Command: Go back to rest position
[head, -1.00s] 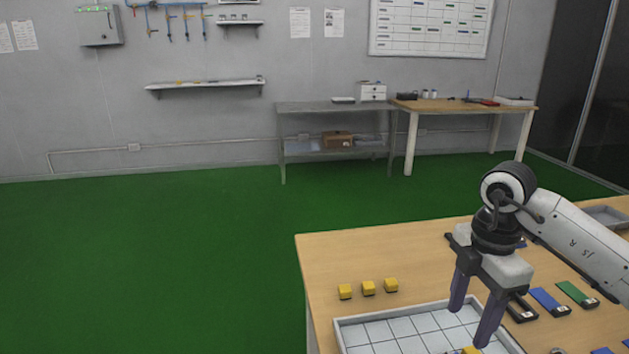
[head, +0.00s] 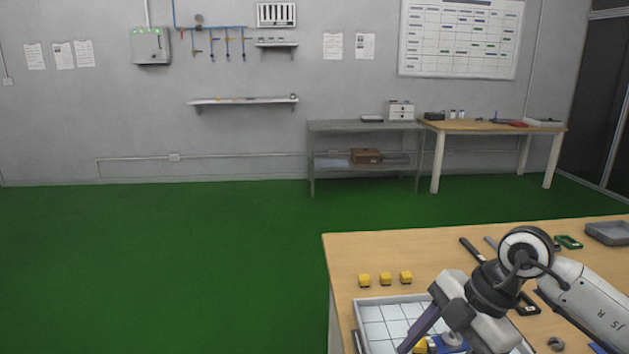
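My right gripper (head: 432,345) comes in from the right, tilted, over the white gridded tray (head: 376,301) on the wooden table. One purple finger shows at the outer end of its palm, spread as when open; the other is hidden or below the frame edge. A yellow cube (head: 420,346) and a blue piece (head: 450,343) show beside and beyond that finger, low over the tray; whether they touch the gripper is unclear. My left gripper is not in view.
Three yellow cubes (head: 385,279) stand in a row behind the tray on the table (head: 450,245). A grey bin (head: 607,232), a green part (head: 568,242) and dark tools lie at the right. The green floor at left is clear. A shelf and second table stand by the wall.

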